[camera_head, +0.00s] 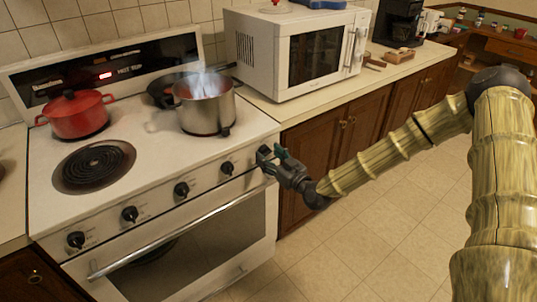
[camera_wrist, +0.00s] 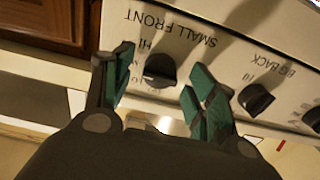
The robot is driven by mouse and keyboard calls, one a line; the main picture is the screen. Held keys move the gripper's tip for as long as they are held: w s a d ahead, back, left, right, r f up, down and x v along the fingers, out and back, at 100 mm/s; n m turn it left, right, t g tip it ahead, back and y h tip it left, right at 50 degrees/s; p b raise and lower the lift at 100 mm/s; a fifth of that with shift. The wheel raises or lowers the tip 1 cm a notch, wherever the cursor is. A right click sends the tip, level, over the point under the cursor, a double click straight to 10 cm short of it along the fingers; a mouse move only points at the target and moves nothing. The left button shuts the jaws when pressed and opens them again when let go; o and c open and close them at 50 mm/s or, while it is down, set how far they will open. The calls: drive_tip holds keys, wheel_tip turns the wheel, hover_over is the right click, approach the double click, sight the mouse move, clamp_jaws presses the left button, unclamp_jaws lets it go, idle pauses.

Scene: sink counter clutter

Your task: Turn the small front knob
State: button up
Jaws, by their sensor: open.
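The small front knob (camera_wrist: 161,68) is black, with upside-down "SMALL FRONT" lettering beside it in the wrist view. It sits on the white stove's front panel. My gripper (camera_wrist: 157,80) is open, with one green-padded finger on each side of the knob in that view. A gap shows between the knob and each finger. In the head view my gripper (camera_head: 270,157) is at the right end of the panel and hides this knob. I cannot tell how deep the fingertips reach around it.
The big back knob (camera_wrist: 255,98) is close beside the right finger in the wrist view. More knobs line the panel, above the oven handle (camera_head: 180,232). A steaming pot (camera_head: 205,112) and a red pot (camera_head: 78,116) stand on the stove. A microwave (camera_head: 258,50) is on the counter.

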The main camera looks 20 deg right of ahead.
drive_tip(key=shift+w+a, duration=0.15)
drive_tip(key=shift+w, duration=0.35)
drive_tip(key=c, duration=1)
drive_tip(key=shift+c, duration=0.2)
drive_tip(key=shift+m+b, duration=0.45)
drive_tip(key=shift+m, duration=0.05)
drive_tip(key=o, duration=1)
drive_tip(key=shift+o, duration=0.2)
